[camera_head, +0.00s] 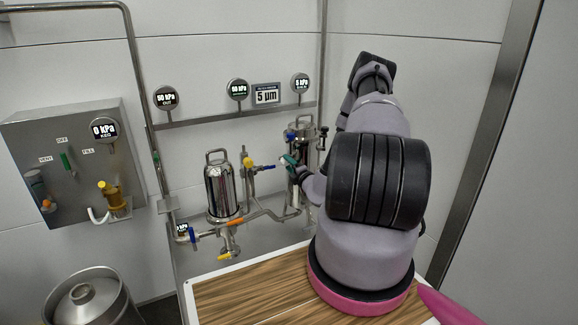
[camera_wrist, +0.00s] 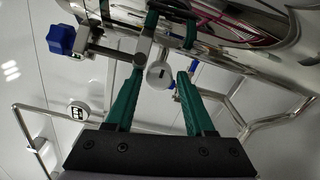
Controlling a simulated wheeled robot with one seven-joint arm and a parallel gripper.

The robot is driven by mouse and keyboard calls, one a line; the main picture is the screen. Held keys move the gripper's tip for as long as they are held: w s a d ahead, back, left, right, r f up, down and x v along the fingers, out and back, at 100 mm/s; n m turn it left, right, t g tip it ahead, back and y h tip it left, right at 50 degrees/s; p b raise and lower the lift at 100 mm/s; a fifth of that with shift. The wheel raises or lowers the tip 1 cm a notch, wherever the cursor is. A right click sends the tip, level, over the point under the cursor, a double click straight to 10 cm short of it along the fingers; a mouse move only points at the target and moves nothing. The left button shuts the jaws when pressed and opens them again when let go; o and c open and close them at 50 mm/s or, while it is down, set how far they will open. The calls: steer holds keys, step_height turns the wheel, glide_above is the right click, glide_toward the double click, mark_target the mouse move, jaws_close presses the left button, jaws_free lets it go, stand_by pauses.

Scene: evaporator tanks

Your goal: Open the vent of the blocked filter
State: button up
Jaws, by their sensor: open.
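Two shiny steel filter housings stand behind the wooden top: the left one (camera_head: 220,190) in full view, the right one (camera_head: 302,136) partly hidden by my arm. My gripper (camera_head: 288,160) is at the right housing, its green fingers showing at that housing's left side. In the wrist view my gripper (camera_wrist: 162,72) is open, with a small pale round knob (camera_wrist: 160,75) between its fingertips; contact cannot be told. A blue knob (camera_wrist: 62,40) on a side fitting lies to the left. Shiny metal fills the upper right there. Which filter is blocked cannot be read from the housings.
Gauges on the wall rail seem to read 50 kPa left (camera_head: 165,97), 50 kPa middle (camera_head: 237,89) and 5 kPa right (camera_head: 300,83). A control box (camera_head: 75,165) hangs left above a keg (camera_head: 88,300).

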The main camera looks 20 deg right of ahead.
steer(key=s, duration=1)
steer(key=shift+s+d, duration=0.2)
steer(key=shift+s, duration=0.2)
steer(key=w+a+r+n+g+y, duration=0.1)
steer(key=a+r+n+y, duration=0.35)
steer(key=r, duration=0.25)
steer(key=w+a+r+n+y, duration=0.2)
steer(key=a+r+n+y, duration=0.2)
steer(key=r+n+y, duration=0.15)
steer(key=s+a+r+n+g+y, duration=0.2)
steer(key=s+a+r+n+g, duration=0.2)
steer(key=a+r+n+g, duration=0.3)
steer(key=s+a+r+n+g+y, duration=0.3)
steer(key=s+a+r+n+g, duration=0.15)
steer(key=a+r+n, duration=0.35)
steer(key=s+a+r+n+g+h, duration=0.1)
steer(key=s+r+n+g+h, duration=0.2)
steer(key=s+n, duration=0.35)
steer(key=s+r+n+g+h, duration=0.2)
steer(key=s+n+h, duration=0.2)
steer(key=s+n, duration=0.25)
steer(key=s+d+r+n+t+h, duration=0.5)
steer(key=r+n+t+h, duration=0.1)
steer(key=r+n, duration=0.3)
steer(key=shift+s+d+r+t+h, duration=0.2)
steer(key=shift+d+r+t+h, duration=0.15)
steer(key=shift+r, duration=0.3)
